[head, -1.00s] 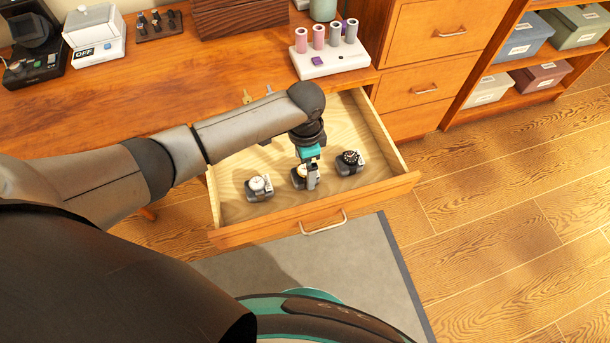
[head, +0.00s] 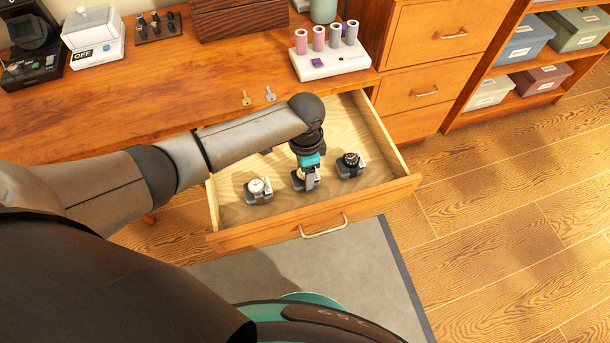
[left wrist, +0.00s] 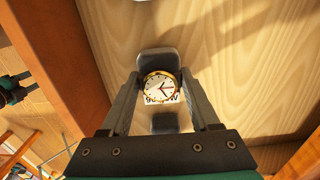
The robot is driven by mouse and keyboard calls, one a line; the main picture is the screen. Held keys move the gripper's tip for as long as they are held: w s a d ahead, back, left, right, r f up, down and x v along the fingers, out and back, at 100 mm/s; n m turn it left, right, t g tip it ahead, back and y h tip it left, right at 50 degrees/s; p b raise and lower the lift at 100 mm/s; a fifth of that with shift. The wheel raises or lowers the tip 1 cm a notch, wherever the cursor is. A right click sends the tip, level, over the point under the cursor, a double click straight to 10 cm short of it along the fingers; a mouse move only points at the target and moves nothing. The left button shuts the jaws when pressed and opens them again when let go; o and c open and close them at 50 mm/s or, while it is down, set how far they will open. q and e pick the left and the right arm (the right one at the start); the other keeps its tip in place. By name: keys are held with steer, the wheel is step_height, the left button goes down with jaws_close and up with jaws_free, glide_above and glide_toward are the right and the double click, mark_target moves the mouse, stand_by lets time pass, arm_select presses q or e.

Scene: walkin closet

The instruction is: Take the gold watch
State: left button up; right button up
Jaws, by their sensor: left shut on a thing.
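The gold watch (left wrist: 160,87), with a white face and a gold rim, sits on a dark stand with a small label in the left wrist view. It is between the two fingers of my left gripper (left wrist: 160,80), which is shut on it. In the head view my left gripper (head: 306,180) points down into the open drawer at the middle stand and hides most of the watch. I cannot tell any gap between the stand and the drawer floor.
A silver-white watch (head: 257,187) stands to the left and a black watch (head: 350,161) to the right, both close to my gripper. The open drawer (head: 375,196) has raised walls. Keys (head: 247,98) lie on the desktop (head: 150,105) behind my forearm.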

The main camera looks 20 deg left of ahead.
arm_select(q)
jaws_close()
steer(key=shift+r, duration=0.1)
